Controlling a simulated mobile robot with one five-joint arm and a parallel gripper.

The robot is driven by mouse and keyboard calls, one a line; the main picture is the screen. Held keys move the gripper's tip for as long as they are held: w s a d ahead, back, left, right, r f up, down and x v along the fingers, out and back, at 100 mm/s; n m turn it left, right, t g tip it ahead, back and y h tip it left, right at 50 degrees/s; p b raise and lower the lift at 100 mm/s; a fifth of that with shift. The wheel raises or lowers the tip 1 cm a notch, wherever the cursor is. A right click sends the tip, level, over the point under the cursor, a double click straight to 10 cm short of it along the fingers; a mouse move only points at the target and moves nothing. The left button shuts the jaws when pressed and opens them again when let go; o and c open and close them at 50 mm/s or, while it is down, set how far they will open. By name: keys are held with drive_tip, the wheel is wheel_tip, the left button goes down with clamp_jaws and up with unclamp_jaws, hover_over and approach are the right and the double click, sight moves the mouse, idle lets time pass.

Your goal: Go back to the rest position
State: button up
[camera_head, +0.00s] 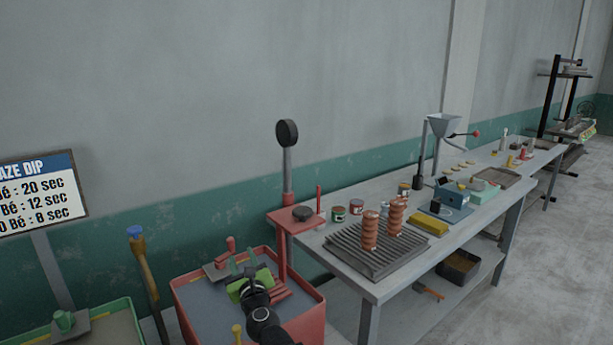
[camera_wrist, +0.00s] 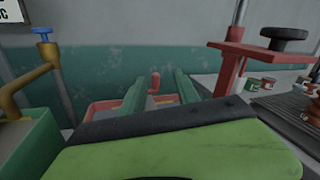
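My gripper (camera_head: 242,265) is above the red tub (camera_head: 310,311) on the left side of the head view. In the wrist view its two green fingers (camera_wrist: 160,80) are spread apart, with nothing held between them. A red upright handle (camera_wrist: 155,82) shows in the gap, beyond the fingertips; it also stands near the tub's back in the head view (camera_head: 231,244). The green body of my gripper fills the lower part of the wrist view and hides most of what is beneath.
A red post stand with a black disc (camera_head: 287,133) rises behind the tub. The workbench (camera_head: 370,287) on the right bears a ribbed rack (camera_head: 375,262) with two brown stacks and several cans. A green tub (camera_head: 128,303) and a brown pipe (camera_head: 145,270) are at left. Floor at right is clear.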

drive_tip(key=w+d+f+n+g+p, duration=0.1)
drive_tip(key=w+d+f+n+g, duration=0.1)
drive_tip(key=d+n, duration=0.6)
drive_tip(key=w+d+f+n+g+p, duration=0.1)
drive_tip(key=w+d+f+n+g, duration=0.2)
drive_tip(key=d, duration=0.8)
drive_tip(key=s+d+f+n+g+h, duration=0.35)
drive_tip(key=s+d+f+n, duration=0.25)
drive_tip(key=d+f+n, duration=0.25)
drive_tip(key=s+d+f+n+g+h, duration=0.1)
drive_tip(key=s+d+f+n+g, duration=0.2)
drive_tip(key=s, duration=0.4)
drive_tip(key=s+d+f+n+g+h, duration=0.2)
drive_tip(key=s+d+f+n+g, duration=0.2)
drive_tip(key=s+d+n+g, duration=0.1)
drive_tip(key=s+n, duration=0.1)
drive_tip(key=s, duration=0.1)
drive_tip(key=shift+s+d+p, duration=0.3)
drive_tip(key=shift+d+p, duration=0.05)
